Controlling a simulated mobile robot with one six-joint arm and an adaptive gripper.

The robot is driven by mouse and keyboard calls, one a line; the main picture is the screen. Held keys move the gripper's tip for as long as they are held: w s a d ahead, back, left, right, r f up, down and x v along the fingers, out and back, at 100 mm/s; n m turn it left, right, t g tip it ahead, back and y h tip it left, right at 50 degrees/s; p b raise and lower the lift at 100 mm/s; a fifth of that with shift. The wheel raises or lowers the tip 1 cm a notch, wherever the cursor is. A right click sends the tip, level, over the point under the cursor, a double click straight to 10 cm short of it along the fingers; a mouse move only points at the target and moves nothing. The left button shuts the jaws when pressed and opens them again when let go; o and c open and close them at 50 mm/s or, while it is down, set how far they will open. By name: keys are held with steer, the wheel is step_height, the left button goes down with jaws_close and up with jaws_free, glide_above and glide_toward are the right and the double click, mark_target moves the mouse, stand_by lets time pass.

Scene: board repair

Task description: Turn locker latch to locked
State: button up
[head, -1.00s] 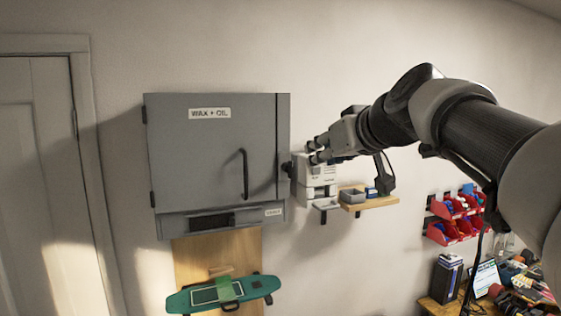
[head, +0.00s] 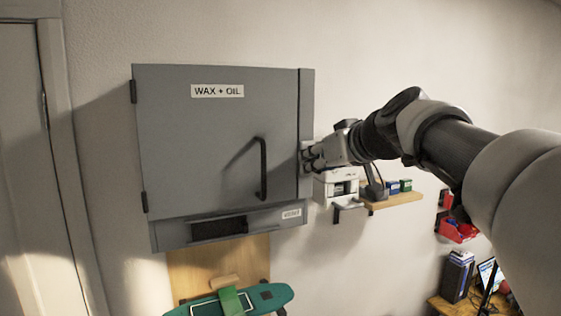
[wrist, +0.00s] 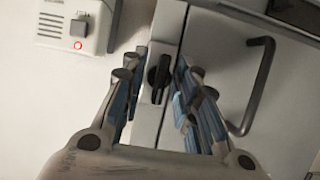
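The grey locker (head: 200,140) labelled "WAX + OIL" hangs on the wall, its door closed. Its dark latch (wrist: 158,74) shows in the wrist view on the strip beside the door edge, its long side running roughly along that strip. My gripper (wrist: 160,70) is open, with one finger on each side of the latch; whether either touches it I cannot tell. In the head view my gripper (head: 308,158) is at the locker's right edge and hides most of the latch. The black door handle (head: 262,168) is left of it.
A white device (wrist: 75,25) with a red-ringed mark and a small wooden shelf (head: 395,202) are on the wall right of the locker. A green skateboard deck (head: 270,297) is below it. Red bins (head: 458,230) hang farther right.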

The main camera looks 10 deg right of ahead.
steer(key=shift+s, duration=0.1)
steer(key=shift+c, duration=0.3)
jaws_close()
steer(key=m+y+b, duration=0.1)
steer(key=m+y, duration=0.1)
steer(key=m, duration=0.1)
steer(key=shift+d+f+g+b, duration=0.1)
steer(key=shift+d+g+b, duration=0.1)
steer(key=shift+g+b, duration=0.15)
steer(key=m+y+b, duration=0.1)
steer(key=m+y, duration=0.1)
steer(key=m, duration=0.1)
steer(key=shift+f+m+t+y+b, duration=0.1)
steer(key=shift+m+t+y+b, duration=0.15)
steer(key=shift+m+y+b, duration=0.7)
steer(key=shift+m+t+y+b, duration=0.25)
steer(key=shift+m+b, duration=0.15)
steer(key=shift+m, duration=1.1)
steer(key=shift+f+m+t+y+b, duration=0.1)
steer(key=shift+m+t+y+b, duration=0.15)
steer(key=shift+m+y+b, duration=0.7)
steer(key=shift+r+m+h, duration=0.15)
steer(key=shift+m+h, duration=0.25)
steer(key=shift+h, duration=0.05)
